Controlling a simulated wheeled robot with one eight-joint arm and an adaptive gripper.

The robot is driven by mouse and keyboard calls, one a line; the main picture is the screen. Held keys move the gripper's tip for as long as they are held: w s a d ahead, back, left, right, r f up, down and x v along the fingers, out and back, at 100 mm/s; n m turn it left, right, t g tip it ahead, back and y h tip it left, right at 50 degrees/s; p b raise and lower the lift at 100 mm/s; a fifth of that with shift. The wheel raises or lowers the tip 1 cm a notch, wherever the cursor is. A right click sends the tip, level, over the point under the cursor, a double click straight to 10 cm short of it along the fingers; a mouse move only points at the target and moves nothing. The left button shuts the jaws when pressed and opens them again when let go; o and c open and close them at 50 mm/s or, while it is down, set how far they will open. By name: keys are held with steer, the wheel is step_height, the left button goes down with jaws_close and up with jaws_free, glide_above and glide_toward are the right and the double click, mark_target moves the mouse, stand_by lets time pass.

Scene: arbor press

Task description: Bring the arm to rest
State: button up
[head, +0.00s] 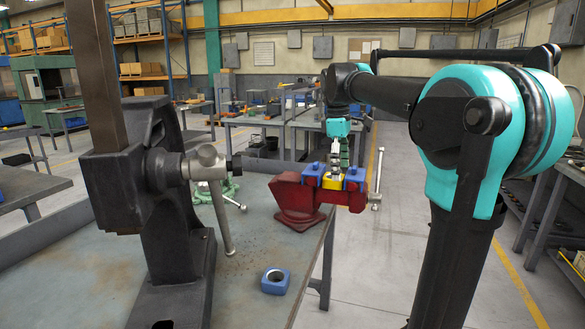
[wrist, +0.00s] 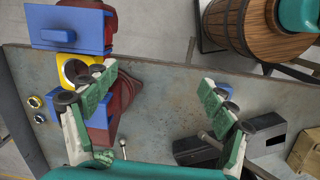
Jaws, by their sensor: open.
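My gripper (head: 338,160) hangs above the red bench vise (head: 298,207) at the right edge of the bench. Its green-padded fingers are spread wide in the wrist view (wrist: 157,80), with nothing between them. The vise has blue jaws, and a yellow part (wrist: 72,70) sits between them. In the wrist view the left finger overlaps the vise and the yellow part; I cannot tell whether it touches. My arm (head: 470,140) reaches forward from the right of the head view, bent at the elbow.
The dark arbor press (head: 175,215) stands on the bench (head: 60,270) at left. A blue block with a round hole (head: 275,281) lies near the bench's right edge. A wooden barrel (wrist: 260,35) and wooden crate (wrist: 305,150) show in the wrist view.

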steer(key=s+d+f+m+t, duration=0.1)
steer(key=s+f+m, duration=0.3)
steer(key=s+f, duration=0.3)
steer(key=s+d+f+m+t, duration=0.1)
steer(key=s+f+m, duration=0.4)
steer(key=f, duration=0.9)
steer(key=s+d+f+m+t+y, duration=0.1)
steer(key=s+f+m, duration=0.3)
steer(key=s+f, duration=0.5)
step_height(320, 180, down, 3)
steer(key=shift+s+d+r+t, duration=0.2)
steer(key=shift+s+d+t, duration=0.15)
steer(key=shift+d+t, duration=0.4)
